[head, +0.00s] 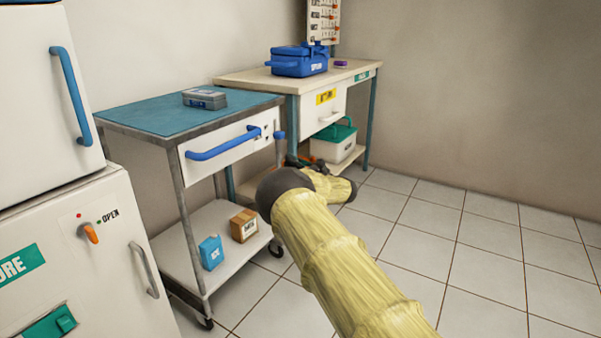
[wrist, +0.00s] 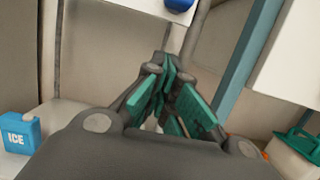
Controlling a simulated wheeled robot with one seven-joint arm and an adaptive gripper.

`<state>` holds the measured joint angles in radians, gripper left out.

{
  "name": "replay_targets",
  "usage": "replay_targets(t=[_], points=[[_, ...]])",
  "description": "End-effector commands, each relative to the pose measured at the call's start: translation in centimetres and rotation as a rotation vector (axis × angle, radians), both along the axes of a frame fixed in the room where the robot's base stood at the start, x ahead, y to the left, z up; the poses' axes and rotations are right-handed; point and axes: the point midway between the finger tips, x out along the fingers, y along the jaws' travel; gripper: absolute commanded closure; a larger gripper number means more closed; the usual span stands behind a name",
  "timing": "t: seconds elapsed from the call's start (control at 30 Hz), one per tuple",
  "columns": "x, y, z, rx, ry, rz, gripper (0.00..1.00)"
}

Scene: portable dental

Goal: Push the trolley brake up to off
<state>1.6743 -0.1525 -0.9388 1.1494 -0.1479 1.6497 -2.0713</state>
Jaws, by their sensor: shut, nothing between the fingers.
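The trolley (head: 175,118) has a blue top, a white drawer with a long blue handle, and a lower shelf. A short blue lever (head: 279,135), which looks like the brake, stands at the right end of the drawer front, beside small dark marks too small to read. In the wrist view a blue rounded part (wrist: 180,4), probably this lever, is cut by the top edge. My gripper (wrist: 167,75) is shut and empty, with green finger pads, below that blue part and apart from it. In the head view my arm hides most of the gripper (head: 300,162).
A grey case (head: 205,98) lies on the trolley top. A blue ice bottle (head: 211,252) and a cardboard box (head: 244,225) stand on its lower shelf. The workbench (head: 240,77) is behind, with a green-lidded bin (head: 333,147) below. Tiled floor to the right is clear.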

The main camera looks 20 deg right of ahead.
Motion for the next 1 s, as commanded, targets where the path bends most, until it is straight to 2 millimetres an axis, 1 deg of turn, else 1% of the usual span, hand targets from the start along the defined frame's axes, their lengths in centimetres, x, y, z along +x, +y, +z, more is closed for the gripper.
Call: replay_targets(t=[0.03, 0.2, 0.3, 0.4, 0.6, 0.73, 1.0], points=[[0.6, 0.6, -0.1, 0.001, -0.002, 0.003, 1.00], [2.5, 2.1, 0.5, -0.001, -0.002, 0.003, 1.00], [2.3, 1.9, 2.0, 0.000, -0.003, 0.000, 1.00], [2.3, 1.9, 3.0, 0.000, -0.002, 0.001, 1.00], [2.3, 1.9, 4.3, 0.000, 0.000, 0.001, 1.00], [2.3, 1.8, 4.7, 0.000, 0.000, 0.001, 1.00], [2.3, 1.8, 4.7, 0.000, 0.000, 0.000, 1.00]])
